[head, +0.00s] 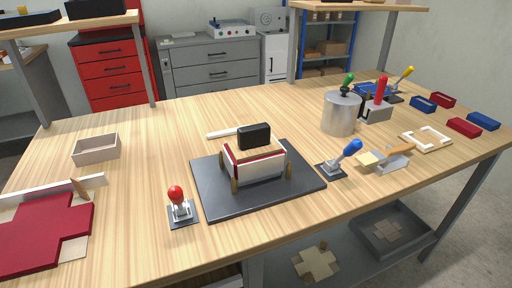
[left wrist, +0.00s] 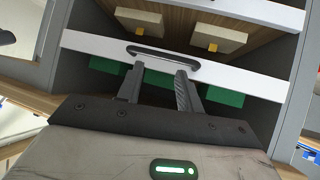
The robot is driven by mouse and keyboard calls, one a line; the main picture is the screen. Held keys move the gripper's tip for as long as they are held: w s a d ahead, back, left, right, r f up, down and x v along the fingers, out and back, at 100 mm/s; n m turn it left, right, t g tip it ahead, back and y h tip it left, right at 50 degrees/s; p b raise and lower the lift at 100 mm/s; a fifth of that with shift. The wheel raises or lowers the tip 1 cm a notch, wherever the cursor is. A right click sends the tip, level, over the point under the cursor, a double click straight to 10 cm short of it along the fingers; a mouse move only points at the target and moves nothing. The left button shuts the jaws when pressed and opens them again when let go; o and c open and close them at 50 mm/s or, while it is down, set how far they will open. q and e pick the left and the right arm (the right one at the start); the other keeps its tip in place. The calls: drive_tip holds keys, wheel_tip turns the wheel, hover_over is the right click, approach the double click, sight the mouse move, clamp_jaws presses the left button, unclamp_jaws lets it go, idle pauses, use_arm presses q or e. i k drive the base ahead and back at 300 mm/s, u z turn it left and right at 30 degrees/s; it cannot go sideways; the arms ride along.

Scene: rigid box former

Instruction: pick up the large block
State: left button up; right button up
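A black block (head: 254,136), the largest I can make out, sits upright in the top of a small open box (head: 258,166) with white and red walls. Its lower part is hidden inside the box. Brown posts stand at the box's corners on a dark grey base plate (head: 206,184) in the middle of the table. My left gripper (left wrist: 159,70) shows only in the left wrist view; its two fingers are apart with nothing visible between them, facing a white panel with a black handle (left wrist: 163,52). The block is not in that view. My right gripper is not in view.
A red-knobbed lever (head: 177,197) and a blue-knobbed lever (head: 349,150) flank the plate. A metal pot (head: 341,113) stands behind right. A beige tray (head: 97,148) and red cross-shaped sheet (head: 45,232) lie left. Small red and blue trays lie far right. The table's front middle is clear.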

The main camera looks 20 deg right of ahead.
sight(254, 142)
drive_tip(key=k, duration=0.5)
drive_tip(key=u, duration=2.8)
drive_tip(key=k, duration=0.85)
drive_tip(key=z, duration=1.85)
